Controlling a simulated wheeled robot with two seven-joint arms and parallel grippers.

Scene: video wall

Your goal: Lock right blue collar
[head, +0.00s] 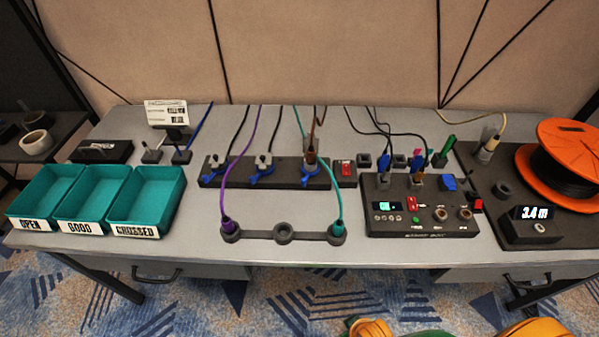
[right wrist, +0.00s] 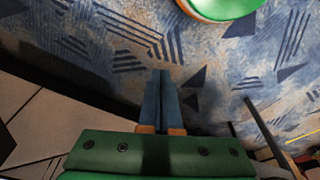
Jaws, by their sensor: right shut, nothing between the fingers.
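A dark strip (head: 240,179) on the table carries three sockets with blue collars. The left blue collar (head: 213,177) and the middle blue collar (head: 262,169) have plugs with black cables. The right blue collar (head: 311,169) sits at the strip's right end, below a brown-tipped plug (head: 310,157). I cannot tell from here how the collar is turned. My right gripper (right wrist: 162,76) shows in the right wrist view, shut and empty, with only carpet behind its fingertips. My left gripper is not in view.
A purple cable (head: 224,180) and a teal cable (head: 339,200) arch from the strip area to a dark bracket (head: 260,235) in front. A black test box (head: 420,225) stands right of it. Teal bins (head: 150,195) stand left. An orange reel (head: 565,150) stands far right.

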